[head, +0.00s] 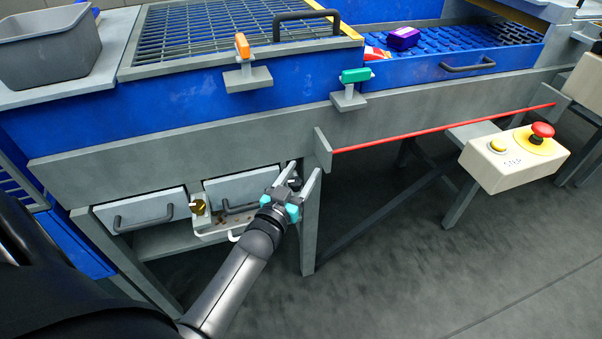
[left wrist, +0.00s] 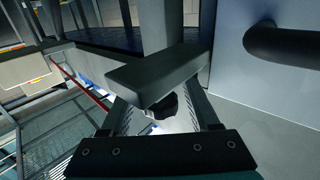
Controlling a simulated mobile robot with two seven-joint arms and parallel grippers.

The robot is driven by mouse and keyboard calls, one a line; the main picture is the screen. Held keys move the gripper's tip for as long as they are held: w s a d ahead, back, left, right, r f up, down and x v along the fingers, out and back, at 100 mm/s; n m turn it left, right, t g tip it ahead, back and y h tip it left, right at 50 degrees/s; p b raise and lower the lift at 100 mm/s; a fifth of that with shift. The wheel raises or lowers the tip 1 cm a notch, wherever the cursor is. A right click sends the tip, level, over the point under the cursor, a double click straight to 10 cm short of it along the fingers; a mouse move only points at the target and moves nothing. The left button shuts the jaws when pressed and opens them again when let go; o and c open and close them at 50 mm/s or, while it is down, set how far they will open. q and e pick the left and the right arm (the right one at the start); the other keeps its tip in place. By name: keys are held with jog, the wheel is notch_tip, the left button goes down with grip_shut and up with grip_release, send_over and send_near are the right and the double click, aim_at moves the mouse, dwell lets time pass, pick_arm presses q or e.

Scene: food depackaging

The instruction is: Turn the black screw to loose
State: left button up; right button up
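The black screw (left wrist: 164,106) shows in the left wrist view as a small dark knob under the end of a grey bracket (left wrist: 158,76). My left gripper (left wrist: 158,112) is open, with one finger on each side of the screw and a visible gap to it. The bracket hides part of the screw and the fingertips. In the head view my left gripper (head: 287,185) reaches up to the frame beside the right drawer, and the screw is hard to make out there. My right gripper is not in view.
Two grey drawer fronts (head: 147,209) with dark handles sit left of the gripper. A white tray (head: 215,229) and a brass-coloured knob (head: 198,207) are close by. A grey leg (head: 310,225) stands just right. A red rod (head: 440,131) and a stop-button box (head: 515,158) lie further right.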

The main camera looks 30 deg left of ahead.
pick_arm(q)
jog(key=shift+o, duration=0.4)
jog(key=shift+s, duration=0.1)
jog(key=shift+s, duration=0.15)
jog(key=shift+s+d, duration=0.1)
jog(key=shift+s, duration=0.25)
jog(key=s+d+p, duration=0.1)
jog(key=s+p, duration=0.4)
jog(key=s, duration=0.9)
jog(key=shift+d, duration=0.35)
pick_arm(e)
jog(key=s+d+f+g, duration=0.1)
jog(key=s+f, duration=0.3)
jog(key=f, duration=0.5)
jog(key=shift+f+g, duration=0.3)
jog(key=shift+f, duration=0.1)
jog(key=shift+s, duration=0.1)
